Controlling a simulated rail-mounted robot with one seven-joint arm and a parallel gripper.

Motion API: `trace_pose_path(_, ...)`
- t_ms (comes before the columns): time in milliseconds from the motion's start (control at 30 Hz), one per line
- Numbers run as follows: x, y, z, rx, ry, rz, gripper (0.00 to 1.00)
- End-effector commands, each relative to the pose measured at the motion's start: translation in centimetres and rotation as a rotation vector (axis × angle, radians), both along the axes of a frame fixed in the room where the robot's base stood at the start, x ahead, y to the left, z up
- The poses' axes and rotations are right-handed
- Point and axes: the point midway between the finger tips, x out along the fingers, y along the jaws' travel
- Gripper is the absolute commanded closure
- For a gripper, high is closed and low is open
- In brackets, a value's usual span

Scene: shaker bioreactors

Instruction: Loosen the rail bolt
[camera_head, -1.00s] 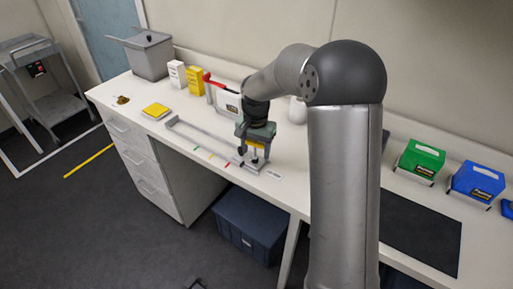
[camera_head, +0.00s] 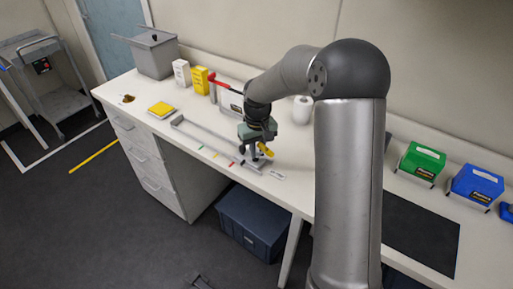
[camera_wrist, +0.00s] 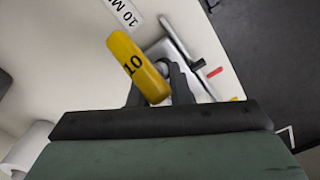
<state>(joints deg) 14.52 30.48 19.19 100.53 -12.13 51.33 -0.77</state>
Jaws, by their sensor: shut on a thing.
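My gripper (camera_head: 257,150) is low over the right end of a grey metal rail (camera_head: 208,140) on the white bench. Its dark fingers (camera_wrist: 163,88) are shut on a yellow tool (camera_wrist: 140,68) marked "10". In the wrist view the rail's end (camera_wrist: 178,38) lies behind the tool and fingers. The rail bolt is not clearly visible; the gripper and tool cover that area. I cannot tell how the tool sits on it.
Green, yellow and red marks line the rail's front. A red-handled item (camera_head: 220,82), yellow box (camera_head: 199,80) and white roll (camera_head: 302,109) stand behind. The bench's front edge is close.

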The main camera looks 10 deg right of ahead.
Motion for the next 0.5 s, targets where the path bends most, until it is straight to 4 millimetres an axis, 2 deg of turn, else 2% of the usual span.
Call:
trace_pose_path(233,0.15,-0.29,0.07,-0.003,-0.005,0.033,1.0)
trace_pose_path(267,0.16,-0.31,0.08,-0.003,-0.006,0.033,0.8)
trace_pose_path(333,0.16,-0.33,0.09,-0.004,-0.006,0.032,0.61)
trace_pose_path(367,0.16,-0.32,0.09,-0.004,-0.006,0.032,0.57)
trace_pose_path(500,0.14,-0.27,0.09,-0.003,-0.005,0.032,0.57)
